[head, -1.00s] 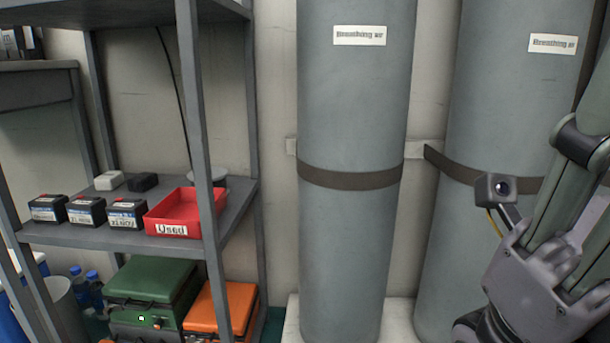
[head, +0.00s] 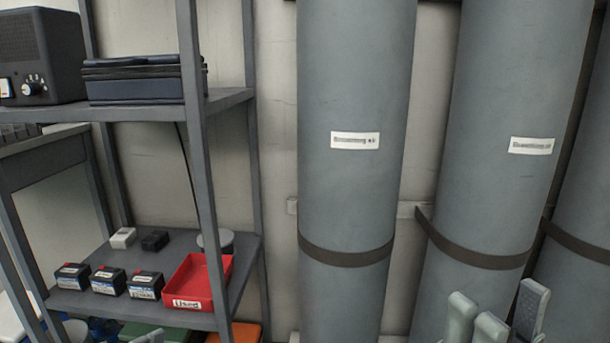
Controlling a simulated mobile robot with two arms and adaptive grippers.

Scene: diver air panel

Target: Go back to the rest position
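My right gripper (head: 508,318) shows at the bottom right of the head view. Only its upper finger parts are in the picture, pointing up: two pale grey fingers side by side and a darker, ridged finger apart to their right. No object shows between them. The gripper is in front of the grey cylinders and looks clear of them. A small pale tip at the bottom edge, over the green case, looks like part of my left gripper (head: 150,338); the rest of it is out of the picture.
Grey cylinders with brown straps (head: 345,255) stand along the wall. The shelf unit (head: 190,110) at left holds a red "Used" tray (head: 207,285), several small batteries (head: 107,281), a dark radio (head: 40,57) and a dark blue case (head: 140,82). Green and orange cases are below.

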